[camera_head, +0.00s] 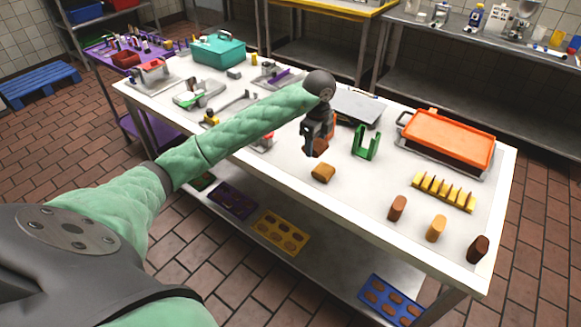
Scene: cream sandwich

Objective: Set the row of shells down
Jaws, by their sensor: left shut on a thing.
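My left gripper (317,143) is over the middle of the white table, with its fingers pointing down. It is shut on a reddish-brown shell (321,148), partly hidden by the fingers. A golden-brown shell (323,173) lies on the table just below it in the picture. Toward the right front, a reddish-brown shell (397,208), a tan shell (436,229) and a dark brown shell (478,249) stand apart in a slanting row. I cannot tell whether the held shell touches the table. My right gripper is out of view.
A yellow slotted rack (443,195) and an orange-topped tray (449,140) are at the right. A green U-shaped holder (366,145) and a grey plate (358,108) stand right of the gripper. The table's (355,220) front middle is clear. A teal box (218,52) stands far left.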

